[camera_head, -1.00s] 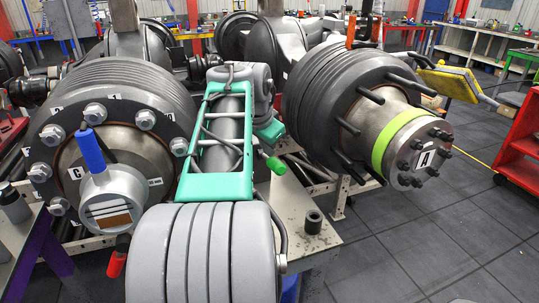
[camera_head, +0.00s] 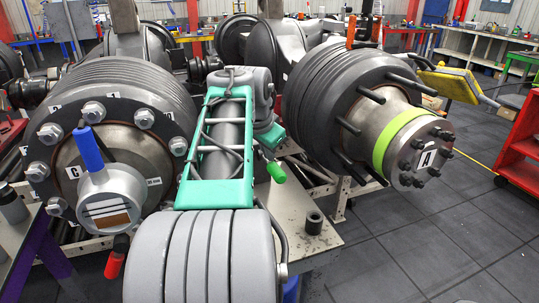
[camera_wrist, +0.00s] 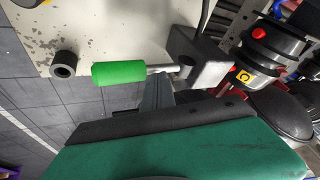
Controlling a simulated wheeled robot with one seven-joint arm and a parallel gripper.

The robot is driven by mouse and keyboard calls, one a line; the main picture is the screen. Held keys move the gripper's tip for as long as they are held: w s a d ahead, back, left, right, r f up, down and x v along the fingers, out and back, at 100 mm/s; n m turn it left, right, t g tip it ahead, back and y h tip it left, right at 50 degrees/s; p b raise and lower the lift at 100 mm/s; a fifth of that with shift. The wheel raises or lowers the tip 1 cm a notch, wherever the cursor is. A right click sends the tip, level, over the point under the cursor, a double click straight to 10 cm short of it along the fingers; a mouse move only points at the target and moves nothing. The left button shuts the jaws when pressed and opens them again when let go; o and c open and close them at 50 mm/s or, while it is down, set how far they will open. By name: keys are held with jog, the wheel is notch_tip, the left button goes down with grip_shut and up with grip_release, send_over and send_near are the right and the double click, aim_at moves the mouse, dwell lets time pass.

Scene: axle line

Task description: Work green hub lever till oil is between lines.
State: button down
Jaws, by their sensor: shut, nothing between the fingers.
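The green lever handle (camera_head: 276,172) sits right of my teal arm link in the head view. In the wrist view the green handle (camera_wrist: 118,73) is on a metal rod from a grey block (camera_wrist: 200,62). My gripper (camera_wrist: 157,80) is shut and empty, its fingertips close to the rod between handle and block; I cannot tell whether they touch. My arm hides it in the head view. The left hub's round grey cap (camera_head: 122,188) has a sight window (camera_head: 110,214), pale with dark lines above and brown oil at the bottom.
A blue handle (camera_head: 87,147) and a red handle (camera_head: 116,257) are on the cap. The right hub (camera_head: 408,145) has a lime band and label A. A dark ring (camera_head: 314,222) stands on the bench. A red cart (camera_head: 522,155) is at right; floor before it is clear.

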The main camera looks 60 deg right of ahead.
jog(key=shift+s+a+f+b, duration=0.15)
jog(key=shift+f+b, duration=0.35)
jog(key=shift+f, duration=0.05)
dwell(0.4)
dwell(0.5)
jog(key=shift+w+d+r+p, duration=0.2)
jog(key=shift+r+p, duration=0.55)
jog(key=shift+w+d+r+p, duration=0.2)
jog(key=shift+r+p, duration=0.55)
jog(key=shift+r, duration=0.05)
jog(key=shift+w+d+r+p, duration=0.2)
jog(key=shift+r+p, duration=0.55)
jog(key=r+p, duration=0.3)
jog(key=w+d+r+p, duration=0.1)
jog(key=shift+w+d+r+p, duration=0.1)
jog(key=shift+r+p, duration=0.2)
jog(key=shift+p, duration=0.1)
